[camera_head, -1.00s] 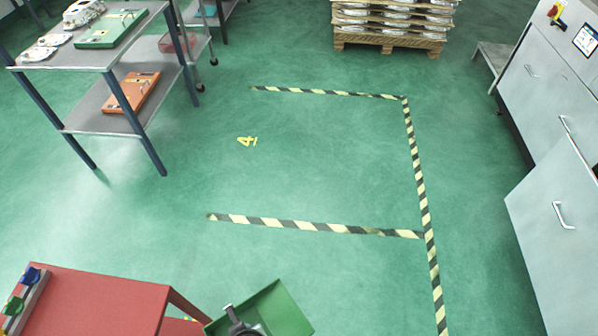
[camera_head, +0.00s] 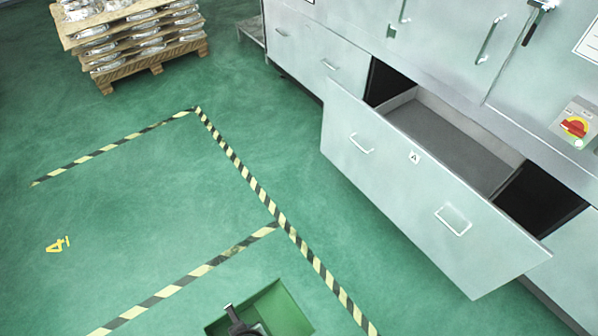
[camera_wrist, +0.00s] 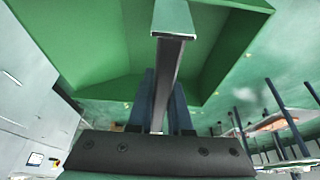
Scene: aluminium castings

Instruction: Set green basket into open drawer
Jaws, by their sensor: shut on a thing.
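The green basket (camera_head: 288,310) is at the bottom of the head view, cut off by the frame edge. My gripper (camera_head: 238,320) is shut on its near side. In the wrist view the basket (camera_wrist: 85,42) fills the upper part, with my gripper's fingers (camera_wrist: 162,95) against a flat bar or wall of it. The basket is held off the floor, and its visible inside looks empty.
The grey cabinet (camera_head: 345,62) has several handles and a red-yellow switch (camera_head: 575,127). A wooden pallet (camera_head: 150,65) with stacked castings stands at the upper left. Striped tape (camera_head: 260,195) marks the green floor, which is clear between basket and drawer.

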